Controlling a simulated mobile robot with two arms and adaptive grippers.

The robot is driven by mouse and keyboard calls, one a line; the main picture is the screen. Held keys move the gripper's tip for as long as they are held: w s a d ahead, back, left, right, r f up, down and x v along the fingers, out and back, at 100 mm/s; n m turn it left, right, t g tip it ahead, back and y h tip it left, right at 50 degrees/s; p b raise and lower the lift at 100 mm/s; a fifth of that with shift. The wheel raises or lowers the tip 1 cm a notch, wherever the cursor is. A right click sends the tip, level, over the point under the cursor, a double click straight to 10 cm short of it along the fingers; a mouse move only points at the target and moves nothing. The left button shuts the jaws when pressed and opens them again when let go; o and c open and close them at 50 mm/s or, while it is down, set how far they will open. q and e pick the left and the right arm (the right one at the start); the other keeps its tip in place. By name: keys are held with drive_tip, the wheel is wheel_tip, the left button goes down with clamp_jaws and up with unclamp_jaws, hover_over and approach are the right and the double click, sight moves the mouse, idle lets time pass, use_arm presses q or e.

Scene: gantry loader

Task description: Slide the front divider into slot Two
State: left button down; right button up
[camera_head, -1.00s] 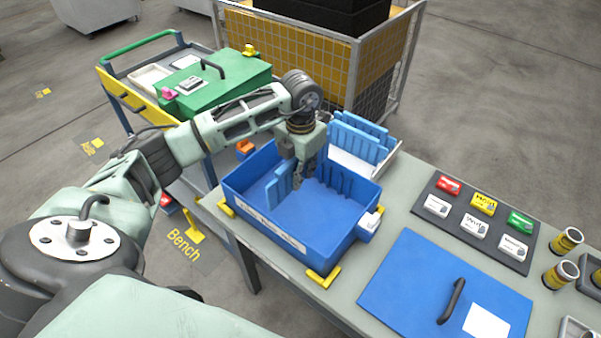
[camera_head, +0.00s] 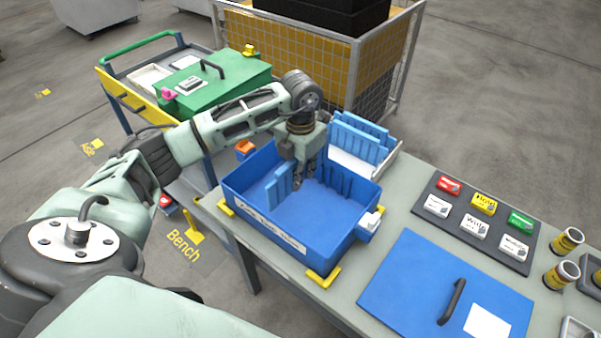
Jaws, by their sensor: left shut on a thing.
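The open blue bin (camera_head: 252,224) sits on the bench, with ribbed slots along its inner walls. My left gripper (camera_head: 302,183) reaches down into the bin and is shut on a light blue divider (camera_head: 279,187), which stands roughly upright inside it. The divider's lower edge and the grip contact are partly hidden, so I cannot tell which slot it is in or whether it is fully seated. Other light blue dividers (camera_head: 358,140) stand in a pale rack behind the bin. My right gripper is not in view.
Yellow corner brackets (camera_head: 323,278) sit around the bin. A blue lid (camera_head: 415,287) with a black handle lies on the bench at right. A dark mat (camera_head: 462,246) holds several coloured and white labelled blocks. A trolley with a green case (camera_head: 220,87) and a mesh cage stand behind.

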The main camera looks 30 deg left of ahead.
sight(301, 209)
use_arm(q)
drive_tip(key=shift+f+b, duration=4.65)
drive_tip(key=shift+f, duration=1.55)
drive_tip(key=c, duration=1.8)
unclamp_jaws()
drive_tip(key=o, duration=1.6)
drive_tip(key=shift+c, duration=0.2)
drive_tip(key=shift+r, duration=0.1)
wheel_tip(301, 209, up, 7)
drive_tip(key=p, duration=0.4)
drive_tip(key=shift+p, duration=0.35)
